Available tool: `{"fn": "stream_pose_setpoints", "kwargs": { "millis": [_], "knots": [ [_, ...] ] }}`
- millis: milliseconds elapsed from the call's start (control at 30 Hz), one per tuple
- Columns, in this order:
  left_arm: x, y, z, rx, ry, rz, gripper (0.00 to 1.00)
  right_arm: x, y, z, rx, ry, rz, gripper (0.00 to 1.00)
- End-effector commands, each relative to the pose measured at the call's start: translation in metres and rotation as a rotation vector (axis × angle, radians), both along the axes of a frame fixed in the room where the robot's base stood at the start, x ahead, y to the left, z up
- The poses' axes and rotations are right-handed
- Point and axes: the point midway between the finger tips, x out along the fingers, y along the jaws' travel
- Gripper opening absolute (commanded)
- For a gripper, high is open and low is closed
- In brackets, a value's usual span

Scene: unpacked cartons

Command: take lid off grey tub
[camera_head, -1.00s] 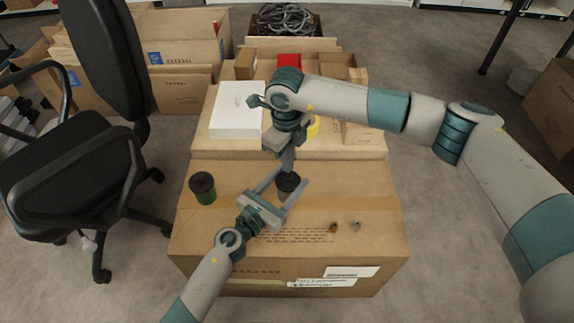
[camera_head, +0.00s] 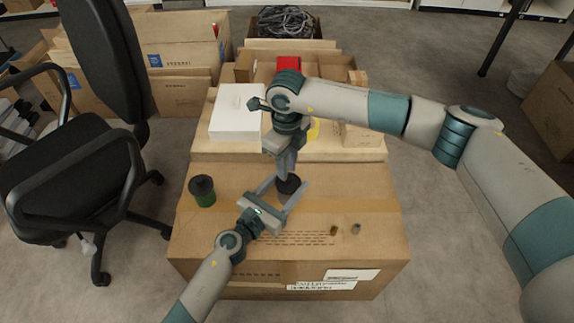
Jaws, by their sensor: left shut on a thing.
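The tub with a dark lid (camera_head: 289,184) stands on the near carton, and its body is mostly hidden. I see little more of it than its dark round top. My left gripper (camera_head: 287,190) comes in from the near side, shut on this tub with one finger on each side. My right gripper (camera_head: 288,171) points down from above, right at the lid. Its fingers are seen edge-on and overlap the lid, so I cannot tell whether they are open or grip it.
A green tub with a black lid (camera_head: 202,190) stands to the left on the carton (camera_head: 230,278). Two small pieces, one brown (camera_head: 334,231) and one grey (camera_head: 356,229), lie to the right. A white box (camera_head: 236,111) lies behind. An office chair (camera_head: 75,170) stands at left.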

Motion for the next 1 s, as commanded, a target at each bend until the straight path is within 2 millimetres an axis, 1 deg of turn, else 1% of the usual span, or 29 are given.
{"fn": "stream_pose_setpoints", "kwargs": {
  "millis": [167, 267, 600, 700, 833, 1000],
  "knots": [
    [0.0, 0.0, 0.001, -0.001, -0.002, 0.0, 0.16, 0.001, 0.0, 0.013, 0.001, -0.002, 0.0, 0.2],
    [0.001, 0.0, 0.002, -0.001, -0.002, 0.0, 0.16, 0.001, 0.0, 0.025, 0.0, -0.003, 0.001, 0.2],
    [0.001, 0.0, 0.002, -0.002, -0.002, 0.0, 0.16, 0.001, 0.0, 0.084, 0.001, -0.003, 0.0, 0.2],
    [0.001, 0.0, 0.002, -0.002, -0.002, 0.0, 0.16, 0.001, 0.0, 0.099, 0.0, -0.003, 0.0, 0.2],
    [0.001, 0.0, 0.002, -0.002, -0.002, 0.0, 0.16, 0.001, 0.0, 0.112, 0.0, -0.001, -0.001, 0.2],
    [0.001, 0.0, 0.002, -0.002, -0.002, 0.0, 0.16, 0.001, 0.0, 0.118, 0.0, 0.0, -0.001, 0.2]
  ]
}}
